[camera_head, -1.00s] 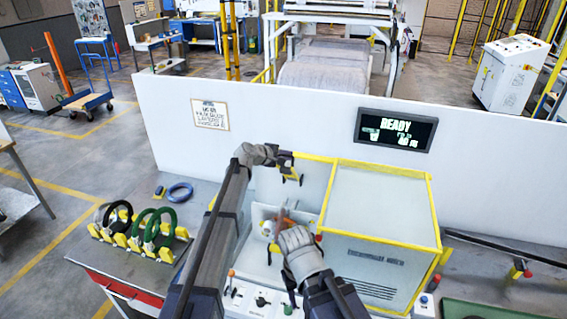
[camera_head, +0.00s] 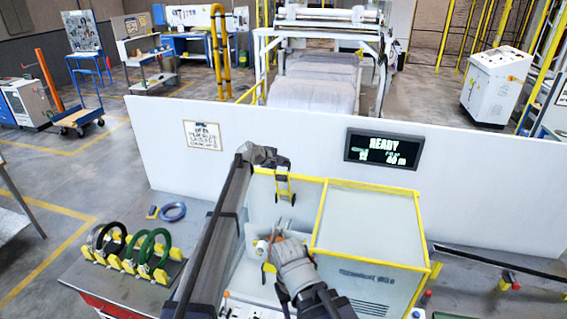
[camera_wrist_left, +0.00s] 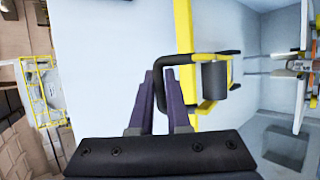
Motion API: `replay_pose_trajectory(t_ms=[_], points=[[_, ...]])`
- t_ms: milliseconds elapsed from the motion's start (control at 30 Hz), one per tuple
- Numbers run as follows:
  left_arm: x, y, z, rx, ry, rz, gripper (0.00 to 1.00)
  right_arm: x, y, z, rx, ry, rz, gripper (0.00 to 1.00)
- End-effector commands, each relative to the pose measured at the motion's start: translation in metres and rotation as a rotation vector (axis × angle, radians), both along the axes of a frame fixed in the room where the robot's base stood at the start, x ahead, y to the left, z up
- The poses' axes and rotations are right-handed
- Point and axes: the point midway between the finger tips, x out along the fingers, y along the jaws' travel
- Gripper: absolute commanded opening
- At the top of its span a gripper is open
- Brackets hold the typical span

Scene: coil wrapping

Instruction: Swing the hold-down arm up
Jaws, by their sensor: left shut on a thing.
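My left gripper (camera_head: 281,163) is up at the back of the coil-wrapping machine, by the yellow frame bar. In the left wrist view its purple fingers (camera_wrist_left: 160,88) are shut on a black bent handle (camera_wrist_left: 182,58). Beside the handle are a grey roller (camera_wrist_left: 215,80) and a yellow bracket (camera_wrist_left: 207,108), which seem to belong to the hold-down arm. In the head view a yellow part (camera_head: 286,188) hangs under the left gripper. My right gripper (camera_head: 277,243) is low at the machine's front, by a small orange part; its fingers are too small to judge.
The yellow-edged cover box (camera_head: 370,225) stands right of both grippers. A rack of black and green coils (camera_head: 130,255) and a blue coil (camera_head: 173,211) lie on the left.

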Motion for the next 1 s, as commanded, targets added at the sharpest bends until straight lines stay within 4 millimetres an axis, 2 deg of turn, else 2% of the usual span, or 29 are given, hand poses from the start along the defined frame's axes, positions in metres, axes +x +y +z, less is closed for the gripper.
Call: replay_pose_trajectory(t_ms=[200, 233, 333, 667, 733, 1000], points=[[0.000, 0.000, 0.000, -0.001, 0.000, 0.002, 0.00, 0.000, 0.000, 0.000, 0.000, 0.000, 0.000, 0.50], [0.000, 0.000, 0.000, 0.000, -0.001, 0.001, 0.17, 0.000, 0.000, 0.000, 0.000, 0.000, 0.000, 0.50], [0.000, 0.000, 0.000, 0.000, -0.001, 0.001, 0.27, 0.000, 0.000, 0.000, 0.000, 0.000, 0.000, 0.50], [-0.004, 0.004, 0.005, 0.000, -0.001, 0.001, 0.27, 0.000, 0.000, 0.005, 0.000, 0.000, -0.001, 0.50], [-0.010, 0.009, 0.011, 0.000, -0.001, 0.001, 0.27, 0.000, 0.000, 0.011, 0.000, 0.000, -0.004, 0.50], [-0.051, 0.050, 0.007, -0.001, -0.001, 0.004, 0.27, 0.000, 0.000, 0.007, 0.000, 0.000, -0.004, 0.50]])
